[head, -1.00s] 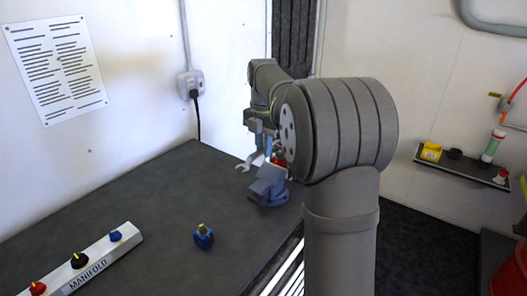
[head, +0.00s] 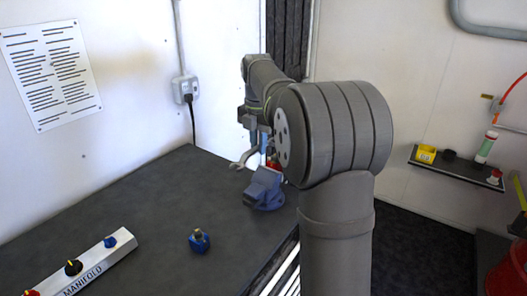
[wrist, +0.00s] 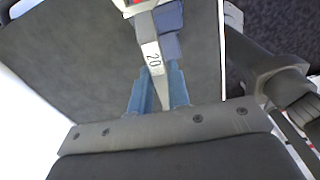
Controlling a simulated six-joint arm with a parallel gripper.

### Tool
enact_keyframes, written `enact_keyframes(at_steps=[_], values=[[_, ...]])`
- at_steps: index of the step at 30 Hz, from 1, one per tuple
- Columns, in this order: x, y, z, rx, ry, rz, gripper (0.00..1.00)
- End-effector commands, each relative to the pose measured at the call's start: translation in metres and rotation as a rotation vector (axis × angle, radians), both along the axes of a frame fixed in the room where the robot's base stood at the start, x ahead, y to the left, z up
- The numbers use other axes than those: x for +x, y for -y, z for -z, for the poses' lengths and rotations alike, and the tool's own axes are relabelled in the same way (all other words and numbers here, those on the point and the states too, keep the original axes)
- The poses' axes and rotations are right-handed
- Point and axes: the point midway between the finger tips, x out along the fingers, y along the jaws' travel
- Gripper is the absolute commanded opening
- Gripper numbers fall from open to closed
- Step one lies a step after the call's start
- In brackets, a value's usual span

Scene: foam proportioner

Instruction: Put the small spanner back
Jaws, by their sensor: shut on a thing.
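My gripper (head: 257,136) hangs over the far right part of the dark bench, close to the blue vise (head: 265,190). It is shut on the small spanner (head: 243,160), whose open jaw end sticks out to the left in the head view. In the wrist view, the blue fingers of my gripper (wrist: 157,92) clasp the spanner (wrist: 152,54), which has a white label reading "20". The vise (wrist: 172,32) shows just beyond the spanner there; I cannot tell whether they touch. My arm hides part of the area behind the gripper.
A white manifold (head: 112,250) with coloured knobs lies at the front left of the bench. A small blue block (head: 199,241) with a brass-coloured top stands mid-bench. A wall shelf (head: 455,166) holds several small things at right. The bench's left middle is clear.

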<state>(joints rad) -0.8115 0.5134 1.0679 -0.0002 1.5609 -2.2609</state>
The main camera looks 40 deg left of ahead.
Motion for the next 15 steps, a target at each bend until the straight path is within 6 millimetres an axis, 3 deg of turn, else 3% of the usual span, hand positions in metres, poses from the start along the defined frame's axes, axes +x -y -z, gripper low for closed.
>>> enact_keyframes(at_steps=[8,15], values=[[-0.002,0.003,0.000,0.000,0.000,0.045,0.00],[-0.012,0.020,0.005,0.000,0.000,0.347,0.00]])
